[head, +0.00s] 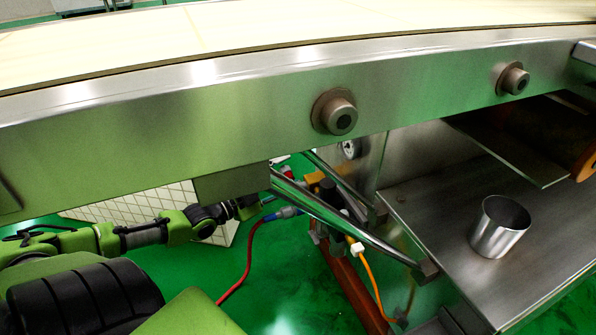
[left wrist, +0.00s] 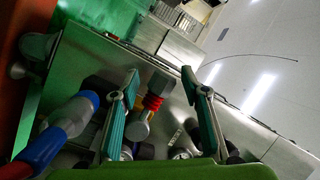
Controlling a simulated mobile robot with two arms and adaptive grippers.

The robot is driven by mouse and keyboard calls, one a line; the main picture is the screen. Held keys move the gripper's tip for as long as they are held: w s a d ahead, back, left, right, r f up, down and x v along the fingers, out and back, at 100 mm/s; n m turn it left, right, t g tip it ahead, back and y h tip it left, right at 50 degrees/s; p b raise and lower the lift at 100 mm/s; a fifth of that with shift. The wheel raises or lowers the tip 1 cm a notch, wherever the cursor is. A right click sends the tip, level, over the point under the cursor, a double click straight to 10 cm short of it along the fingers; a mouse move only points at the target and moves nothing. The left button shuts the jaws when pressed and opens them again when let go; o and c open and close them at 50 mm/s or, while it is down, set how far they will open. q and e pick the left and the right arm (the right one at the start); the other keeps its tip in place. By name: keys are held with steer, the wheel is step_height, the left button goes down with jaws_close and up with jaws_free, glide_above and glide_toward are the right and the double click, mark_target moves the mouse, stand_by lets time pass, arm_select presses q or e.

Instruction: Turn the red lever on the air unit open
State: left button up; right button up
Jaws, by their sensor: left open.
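The air unit (head: 328,190), with yellow and black parts, sits under the conveyor and is partly hidden by steel struts. My left gripper (head: 258,204) reaches it from the left, beside a blue hose connector. In the left wrist view the left gripper (left wrist: 160,72) is open, its two teal-padded fingers apart. A small ribbed red part (left wrist: 152,102), on a grey fitting, lies between the fingers in the picture. I cannot tell whether it is the lever or whether the fingers touch it. My right gripper is not in view.
The conveyor's steel side (head: 230,130) runs above the arm. A blue connector (left wrist: 72,115) with a red hose (head: 247,265) is close to the gripper. An orange hose (head: 368,285) hangs below the unit. A steel cup (head: 499,228) stands on the machine's shelf at right.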

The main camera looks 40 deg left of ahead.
arm_select(q)
steer(key=shift+w, duration=0.15)
steer(key=shift+r, duration=0.1)
jaws_close()
steer(key=shift+r+p, duration=0.1)
steer(key=shift+p, duration=0.2)
steer(key=shift+r, duration=0.1)
